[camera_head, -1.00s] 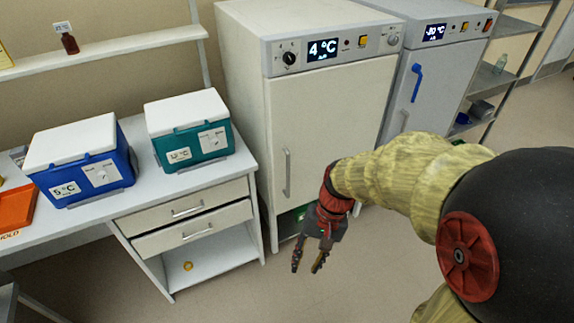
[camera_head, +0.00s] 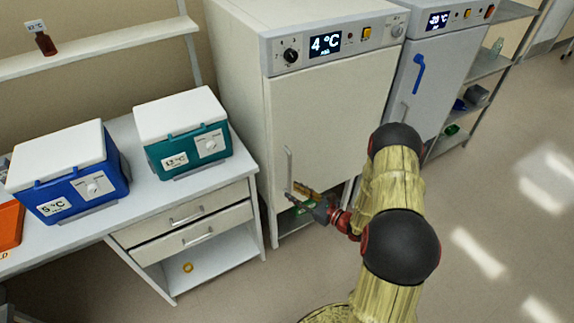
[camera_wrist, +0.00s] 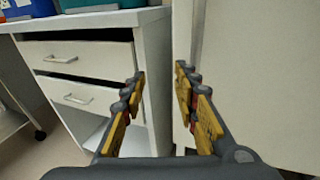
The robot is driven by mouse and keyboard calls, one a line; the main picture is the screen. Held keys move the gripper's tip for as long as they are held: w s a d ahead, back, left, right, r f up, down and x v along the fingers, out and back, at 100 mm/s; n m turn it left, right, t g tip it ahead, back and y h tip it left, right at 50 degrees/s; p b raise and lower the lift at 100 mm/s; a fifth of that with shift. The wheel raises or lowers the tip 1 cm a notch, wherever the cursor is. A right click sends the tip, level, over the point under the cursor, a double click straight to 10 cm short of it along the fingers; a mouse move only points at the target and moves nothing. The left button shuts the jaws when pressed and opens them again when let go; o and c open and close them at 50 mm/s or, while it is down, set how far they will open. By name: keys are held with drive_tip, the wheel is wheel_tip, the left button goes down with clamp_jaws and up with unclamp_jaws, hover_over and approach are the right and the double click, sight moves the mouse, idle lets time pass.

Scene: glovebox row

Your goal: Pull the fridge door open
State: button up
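The fridge is the white cabinet reading 4 °C, and its door (camera_head: 330,125) looks shut. Its vertical bar handle (camera_head: 288,168) is on the door's left side. My gripper (camera_head: 298,196) is beside the handle's lower end, in front of the door. In the wrist view my gripper (camera_wrist: 160,88) shows two yellow-padded fingers spread apart with nothing between them. The door (camera_wrist: 262,80) fills the right side there, close to the right finger. I cannot make out the handle in the wrist view, and whether a finger touches it is unclear.
A bench with two drawers (camera_head: 190,225) stands left of the fridge, carrying a blue cooler (camera_head: 72,175) and a teal cooler (camera_head: 185,135). A second freezer (camera_head: 435,75) with a blue handle stands to the right. The floor (camera_head: 210,300) in front is open.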

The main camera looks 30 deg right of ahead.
sight(289, 168)
drive_tip(key=w+d+r+m+t+h, duration=0.2)
drive_tip(key=w+d+r, duration=0.1)
drive_tip(key=d, duration=0.1)
drive_tip(key=b+x, duration=0.1)
drive_tip(key=x, duration=0.6)
drive_tip(key=shift+f+b, duration=0.1)
drive_tip(key=shift+b, duration=0.25)
drive_tip(key=shift+d, duration=0.1)
drive_tip(key=c, duration=0.4)
drive_tip(key=c, duration=0.3)
clamp_jaws()
